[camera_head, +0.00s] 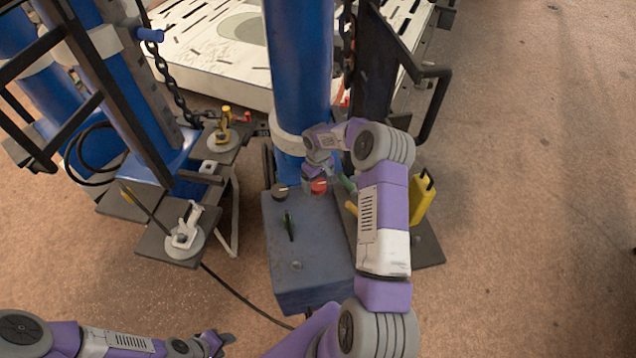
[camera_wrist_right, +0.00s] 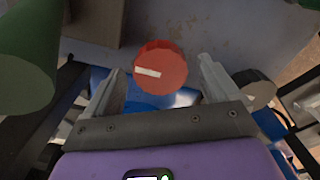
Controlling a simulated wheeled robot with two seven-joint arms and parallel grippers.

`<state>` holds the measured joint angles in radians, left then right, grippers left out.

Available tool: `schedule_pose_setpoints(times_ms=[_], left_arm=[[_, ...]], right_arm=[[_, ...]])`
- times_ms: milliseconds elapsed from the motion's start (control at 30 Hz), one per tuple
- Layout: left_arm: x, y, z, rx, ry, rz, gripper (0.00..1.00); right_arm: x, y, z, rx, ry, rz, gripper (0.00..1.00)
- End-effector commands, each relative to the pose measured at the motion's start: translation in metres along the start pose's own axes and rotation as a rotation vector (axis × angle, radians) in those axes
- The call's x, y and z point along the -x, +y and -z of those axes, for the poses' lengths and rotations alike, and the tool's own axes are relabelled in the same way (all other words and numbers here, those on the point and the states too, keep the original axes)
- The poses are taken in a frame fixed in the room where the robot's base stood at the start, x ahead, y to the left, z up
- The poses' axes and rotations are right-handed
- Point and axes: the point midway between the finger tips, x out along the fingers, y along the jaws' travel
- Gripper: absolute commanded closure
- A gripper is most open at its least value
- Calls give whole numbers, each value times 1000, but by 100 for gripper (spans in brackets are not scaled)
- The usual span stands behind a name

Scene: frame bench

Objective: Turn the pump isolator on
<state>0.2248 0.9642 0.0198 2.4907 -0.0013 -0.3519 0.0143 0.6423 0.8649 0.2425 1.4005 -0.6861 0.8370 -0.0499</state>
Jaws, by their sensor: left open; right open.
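A blue-grey control box (camera_head: 305,245) stands in front of a blue column. On its top are a red round knob (camera_head: 319,187) with a white mark, a black knob (camera_head: 280,191), a dark green lever (camera_head: 289,226) and a small grey knob (camera_head: 297,266). No label shows which is the pump isolator. My right gripper (camera_head: 310,182) is open at the red knob. In the right wrist view the red knob (camera_wrist_right: 161,66) lies between the spread fingers (camera_wrist_right: 158,82); contact cannot be told. The black knob (camera_wrist_right: 254,90) is right of them. My left gripper (camera_head: 219,341) is open and empty at bottom left.
The blue column (camera_head: 298,70) rises behind the box. A dark plate with a yellow part (camera_head: 421,198) lies right of it, partly behind my right arm. Small platforms with clamps (camera_head: 186,238) stand left. A cable runs along the floor (camera_head: 540,220), which is clear at right.

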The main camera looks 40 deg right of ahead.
Motion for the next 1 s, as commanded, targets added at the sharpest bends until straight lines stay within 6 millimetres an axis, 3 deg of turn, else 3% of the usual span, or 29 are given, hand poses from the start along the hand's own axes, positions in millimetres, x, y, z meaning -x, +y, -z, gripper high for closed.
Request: schedule_pose_setpoints(times_ms=[267, 667, 1000], left_arm=[[0, 0, 0, 0, 0, 0, 57], [0, 0, 0, 0, 0, 0, 57], [-1, 0, 0, 0, 0, 0, 57]], right_arm=[[-2, 0, 0, 0, 0, 0, 12], [-2, 0, 0, -1, 0, 0, 68], [-2, 0, 0, -58, 0, -1, 67]])
